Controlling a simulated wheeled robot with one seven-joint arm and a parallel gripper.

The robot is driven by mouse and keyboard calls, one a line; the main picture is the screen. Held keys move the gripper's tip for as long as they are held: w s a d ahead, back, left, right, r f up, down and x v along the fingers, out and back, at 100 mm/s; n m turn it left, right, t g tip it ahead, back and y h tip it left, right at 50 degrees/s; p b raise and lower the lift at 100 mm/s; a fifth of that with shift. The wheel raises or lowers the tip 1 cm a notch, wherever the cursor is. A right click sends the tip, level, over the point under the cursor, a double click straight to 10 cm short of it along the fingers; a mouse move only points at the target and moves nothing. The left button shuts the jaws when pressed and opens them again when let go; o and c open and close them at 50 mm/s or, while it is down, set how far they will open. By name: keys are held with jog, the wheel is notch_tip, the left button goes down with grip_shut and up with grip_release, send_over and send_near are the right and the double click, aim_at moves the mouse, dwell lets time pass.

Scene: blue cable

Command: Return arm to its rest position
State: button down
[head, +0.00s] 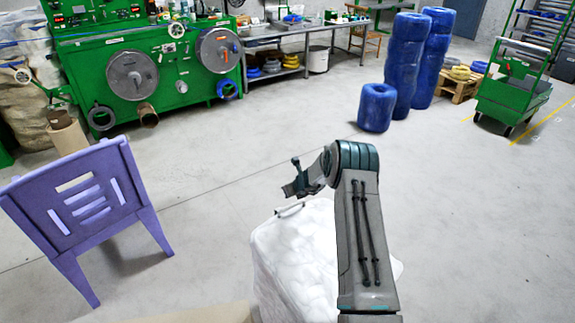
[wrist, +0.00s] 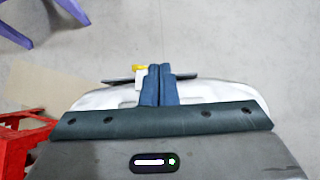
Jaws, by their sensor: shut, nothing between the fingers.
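My arm rises from the lower right of the head view, bends at a dark teal joint, and its end part points left over a white wrapped bundle. My gripper (wrist: 160,68) shows in the wrist view with its two blue fingers side by side and touching, with nothing between them. In the head view the fingers are too small to make out clearly. The white bundle (head: 290,255) stands on the floor below the arm; its pale top also shows behind the fingers in the wrist view (wrist: 95,100). Whether the gripper touches it cannot be told.
A purple chair (head: 80,195) stands left. A green machine (head: 150,60) and a bench (head: 300,35) line the back. Blue rolls (head: 377,108) and a green cart (head: 512,90) stand at the right. A red crate (wrist: 20,140) is lower left in the wrist view. Middle floor is clear.

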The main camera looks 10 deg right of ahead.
notch_tip(320, 180, up, 10)
jog(key=w+f, duration=0.1)
jog(key=w, duration=0.1)
jog(key=s+a+r+n+g, duration=0.1)
jog(key=s+a+r+n, duration=0.3)
jog(key=s+r+n, duration=0.55)
jog(key=s+a+r+n+g, duration=0.1)
jog(key=s+a+r+n, duration=0.4)
jog(key=s+r, duration=0.65)
jog(key=s+d+r+n+g+h, duration=0.1)
jog(key=s+n, duration=0.8)
jog(key=s, duration=0.6)
jog(key=s+d+r+n+g+h, duration=0.1)
jog(key=s+r+n, duration=0.1)
jog(key=s+n, duration=0.6)
jog(key=s, duration=0.7)
jog(key=shift+s+d+n+g+h+p, duration=0.35)
jog(key=shift+g+h, duration=0.05)
jog(key=shift+r, duration=0.1)
